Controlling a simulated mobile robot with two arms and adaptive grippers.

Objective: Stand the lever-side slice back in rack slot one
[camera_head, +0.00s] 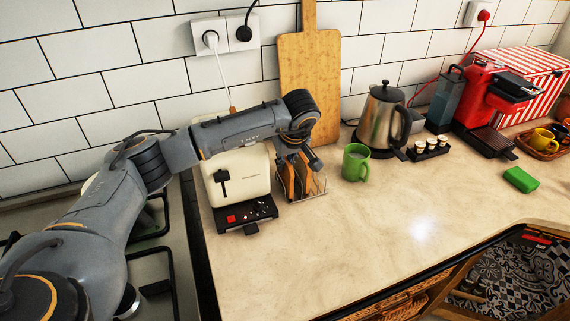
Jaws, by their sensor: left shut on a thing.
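The cream toaster (236,178) stands on the counter, with its black lever and control panel facing me. Just right of it is a wire toast rack (318,188). Brown toast (289,184) shows at the rack, under my left gripper (298,168). My left arm reaches across above the toaster, and the gripper points down, shut on a slice at the rack. The fingers and wires hide much of the bread, so I cannot tell which slot the slice is in or whether it touches the rack floor. My right gripper is out of view.
A green mug (356,163) stands close right of the rack, with a steel kettle (383,120) behind it. A wooden board (310,85) leans on the tiled wall behind. A red coffee machine (490,100) is farther right. The counter in front is clear.

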